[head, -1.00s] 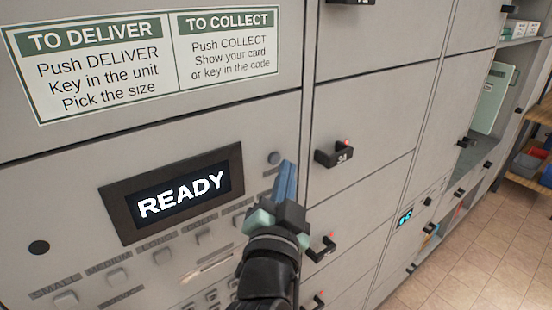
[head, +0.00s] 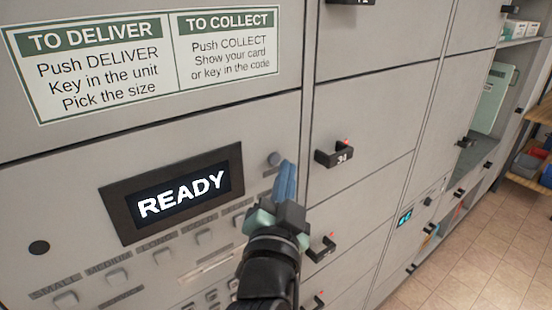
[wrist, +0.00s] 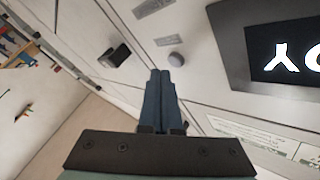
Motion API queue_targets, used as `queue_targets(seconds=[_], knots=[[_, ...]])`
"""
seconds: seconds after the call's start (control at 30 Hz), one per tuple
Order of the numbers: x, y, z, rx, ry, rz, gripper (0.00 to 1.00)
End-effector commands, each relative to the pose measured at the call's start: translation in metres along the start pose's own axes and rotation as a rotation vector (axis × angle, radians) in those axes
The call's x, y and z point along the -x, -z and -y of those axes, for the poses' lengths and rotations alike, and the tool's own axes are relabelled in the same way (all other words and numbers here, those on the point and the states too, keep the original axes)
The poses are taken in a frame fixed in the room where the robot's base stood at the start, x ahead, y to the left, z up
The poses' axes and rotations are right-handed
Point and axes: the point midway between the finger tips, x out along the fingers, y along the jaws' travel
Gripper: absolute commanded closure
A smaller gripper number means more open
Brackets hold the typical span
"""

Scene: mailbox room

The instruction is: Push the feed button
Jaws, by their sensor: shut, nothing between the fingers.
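A round grey button (head: 274,158) sits on the locker panel, right of the dark READY display (head: 172,193). I cannot read a label that names it as the feed button. My gripper (head: 287,165) is shut and empty, its blue fingers pointing up at the panel just right of and below this button. In the wrist view the round button (wrist: 176,59) shows just beyond and slightly right of my shut fingertips (wrist: 160,73). I cannot tell for sure whether they touch the panel. My gripper and arm hide part of the panel below.
Square size buttons (head: 163,256) and a partly hidden keypad lie below the display. Black locker handles, one marked 34 (head: 333,154), stick out to the right. A green and white instruction sign (head: 145,62) is above. Open shelves and clear tiled floor (head: 470,265) lie far right.

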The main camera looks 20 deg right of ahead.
Motion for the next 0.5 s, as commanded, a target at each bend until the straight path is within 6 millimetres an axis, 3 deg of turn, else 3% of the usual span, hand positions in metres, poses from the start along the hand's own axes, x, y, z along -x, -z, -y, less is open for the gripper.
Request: queue_targets(seconds=[0.5], knots=[[-0.0033,-0.0041,0.0020,0.000,0.001,0.000,1.00]])
